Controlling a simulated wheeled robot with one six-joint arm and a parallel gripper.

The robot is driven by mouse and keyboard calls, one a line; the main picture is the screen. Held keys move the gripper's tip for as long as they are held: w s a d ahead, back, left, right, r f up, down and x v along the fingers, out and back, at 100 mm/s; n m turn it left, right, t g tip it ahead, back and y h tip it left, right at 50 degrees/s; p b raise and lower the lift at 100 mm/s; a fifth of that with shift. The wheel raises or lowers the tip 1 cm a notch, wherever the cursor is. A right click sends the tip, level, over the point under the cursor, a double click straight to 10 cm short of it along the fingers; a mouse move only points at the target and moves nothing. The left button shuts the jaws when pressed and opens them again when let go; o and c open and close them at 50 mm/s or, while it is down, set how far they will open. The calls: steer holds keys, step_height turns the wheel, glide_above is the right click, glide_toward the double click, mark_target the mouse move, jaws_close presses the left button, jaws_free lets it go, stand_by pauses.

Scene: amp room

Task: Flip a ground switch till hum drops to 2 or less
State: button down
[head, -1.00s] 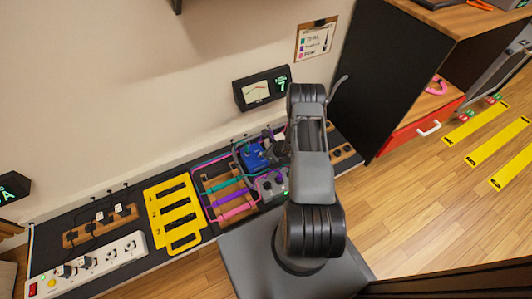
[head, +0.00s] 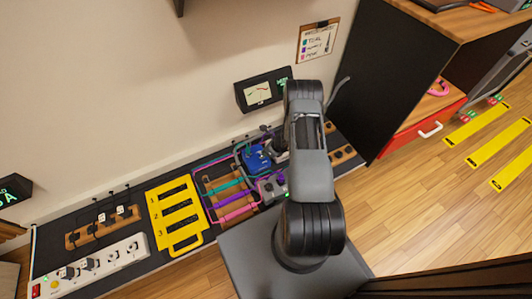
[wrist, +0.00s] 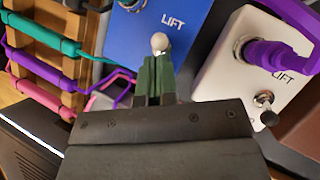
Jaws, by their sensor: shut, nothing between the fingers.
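A blue box (head: 256,160) marked LIFT stands on the dark shelf, and it fills the top middle of the wrist view (wrist: 190,60). My gripper (wrist: 157,62) has its green fingers shut and empty, with the tips at a pale ball-ended lever (wrist: 159,42) in front of the blue box. I cannot tell if they touch. A pale box (wrist: 225,70), also marked LIFT, has a purple plug (wrist: 285,38) and a toggle switch (wrist: 264,99). The hum meter (head: 257,93) hangs on the wall; my arm partly covers its number, which I cannot read.
Teal, purple and pink cables (head: 230,189) run over a wooden rack left of the boxes. A yellow slotted plate (head: 176,211) and a white power strip (head: 90,265) lie further left. A black cabinet (head: 385,75) stands right of my arm.

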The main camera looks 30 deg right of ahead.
steer(key=shift+r+p, duration=0.4)
steer(key=shift+r, duration=0.35)
steer(key=shift+r, duration=0.15)
steer(key=d+r+p, duration=0.3)
steer(key=r+p, duration=0.3)
steer(key=r, duration=0.3)
steer(key=shift+s+d, duration=0.4)
steer(key=shift+a+f, duration=0.1)
